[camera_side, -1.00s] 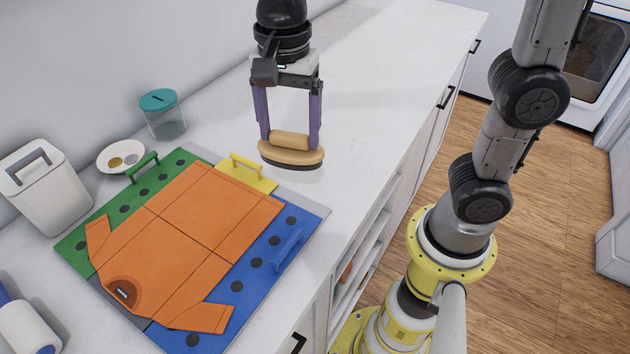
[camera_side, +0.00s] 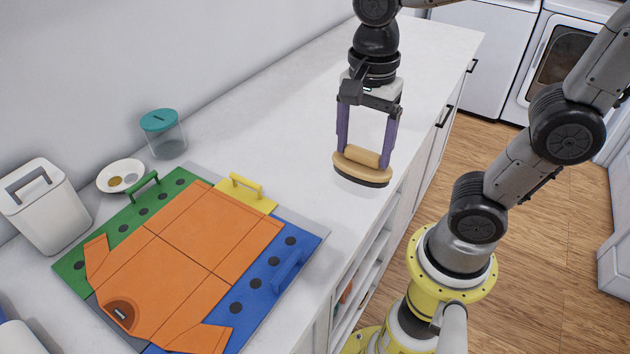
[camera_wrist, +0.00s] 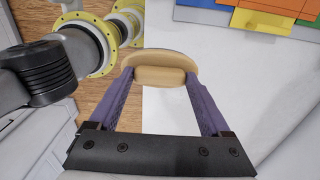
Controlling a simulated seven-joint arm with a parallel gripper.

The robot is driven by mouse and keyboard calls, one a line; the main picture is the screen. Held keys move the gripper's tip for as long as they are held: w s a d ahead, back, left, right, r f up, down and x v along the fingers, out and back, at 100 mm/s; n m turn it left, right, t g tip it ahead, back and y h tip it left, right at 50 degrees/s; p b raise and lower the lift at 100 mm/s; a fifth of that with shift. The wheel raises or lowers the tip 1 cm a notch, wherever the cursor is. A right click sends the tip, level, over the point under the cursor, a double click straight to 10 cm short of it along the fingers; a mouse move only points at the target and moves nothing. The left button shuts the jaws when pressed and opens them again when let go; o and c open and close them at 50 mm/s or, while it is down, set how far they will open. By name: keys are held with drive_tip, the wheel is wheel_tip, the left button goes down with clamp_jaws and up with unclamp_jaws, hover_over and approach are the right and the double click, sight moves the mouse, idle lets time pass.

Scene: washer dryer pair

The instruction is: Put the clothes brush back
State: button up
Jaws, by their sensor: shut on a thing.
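The clothes brush (camera_side: 362,168) has a tan wooden body with a raised grip block and a dark underside. My gripper (camera_side: 363,150) is shut on the brush's grip block, with one purple finger at each end of it. It holds the brush roughly level near the counter's front edge, seemingly above the surface. In the wrist view the brush (camera_wrist: 160,68) sits between the fingertips of my gripper (camera_wrist: 160,76), with floor and counter beyond it. The spot where the brush belongs cannot be made out.
An orange shirt (camera_side: 185,255) lies on a folding board with green (camera_side: 78,262), yellow and blue (camera_side: 300,255) panels. A teal-lidded jar (camera_side: 163,135), a coin dish (camera_side: 120,162) and a white bin (camera_side: 45,215) stand by the wall. The far counter (camera_side: 440,45) is clear.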

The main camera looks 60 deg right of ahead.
sight(340, 156)
drive_tip(key=w, duration=0.1)
drive_tip(key=w+f, duration=0.1)
drive_tip(key=w, duration=0.1)
drive_tip(key=shift+w+a+f, duration=0.25)
drive_tip(key=shift+w+f, duration=0.15)
drive_tip(key=w+f, duration=0.1)
drive_tip(key=f, duration=0.1)
drive_tip(key=w+f, duration=0.1)
drive_tip(key=w, duration=0.1)
drive_tip(key=w+f, duration=0.1)
drive_tip(key=f, duration=0.1)
drive_tip(key=shift+w+a+f, duration=0.2)
drive_tip(key=shift+a+f, duration=0.15)
drive_tip(key=shift+w+f, duration=0.1)
drive_tip(key=shift+f, duration=1.45)
drive_tip(key=shift+f, duration=0.15)
drive_tip(key=o, duration=1.3)
